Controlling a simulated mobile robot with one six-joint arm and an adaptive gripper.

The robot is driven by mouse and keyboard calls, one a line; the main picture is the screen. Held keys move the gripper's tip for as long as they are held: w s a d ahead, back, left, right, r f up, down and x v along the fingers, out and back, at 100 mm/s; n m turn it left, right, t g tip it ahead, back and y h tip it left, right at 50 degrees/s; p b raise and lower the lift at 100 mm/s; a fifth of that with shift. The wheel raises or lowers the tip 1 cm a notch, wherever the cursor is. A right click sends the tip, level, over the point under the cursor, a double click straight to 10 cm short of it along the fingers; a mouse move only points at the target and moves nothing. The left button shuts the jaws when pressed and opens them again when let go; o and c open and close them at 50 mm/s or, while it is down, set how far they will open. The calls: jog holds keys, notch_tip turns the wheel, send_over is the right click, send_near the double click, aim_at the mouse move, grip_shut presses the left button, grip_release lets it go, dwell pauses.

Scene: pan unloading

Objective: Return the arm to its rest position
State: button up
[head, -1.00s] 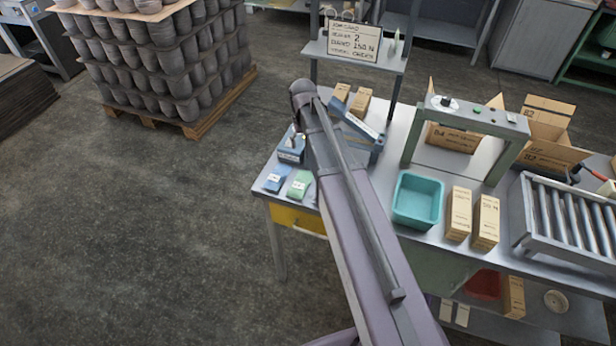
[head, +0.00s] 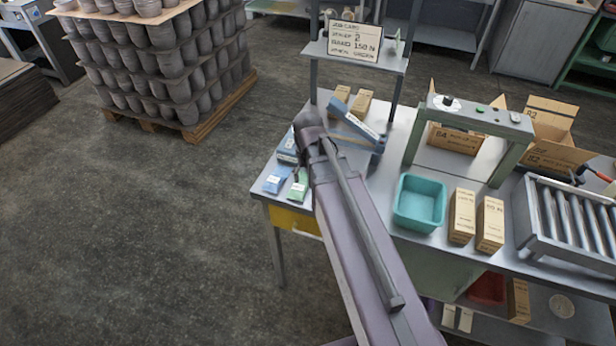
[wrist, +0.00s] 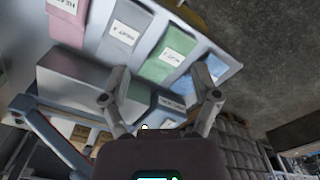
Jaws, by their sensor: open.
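My gripper (wrist: 158,92) shows at the bottom centre of the wrist view. Its two fingers are spread apart with nothing between them. In the head view my arm reaches up over the left end of the workbench (head: 392,243), and its own links hide the fingers. The wrist view looks past the fingers to a row of soft packets: pink (wrist: 68,22), pale grey-blue (wrist: 122,35), green (wrist: 165,58) and blue (wrist: 208,75). The fingertips overlap the green and blue packets in the picture; the gap to them is hard to judge.
A teal bin (head: 419,203), upright cartons (head: 462,217), a green-grey frame (head: 478,119) and a roller rack (head: 570,220) stand on the bench to the right of my arm. A job-card sign (head: 354,42) rises behind. Open floor (head: 130,230) lies left; stacked pots (head: 170,75) stand beyond.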

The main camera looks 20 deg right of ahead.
jog(key=shift+s, duration=0.15)
jog(key=s+f+b, duration=0.1)
jog(key=s, duration=0.5)
jog(key=shift+a+f, duration=0.25)
jog(key=shift+a, duration=0.15)
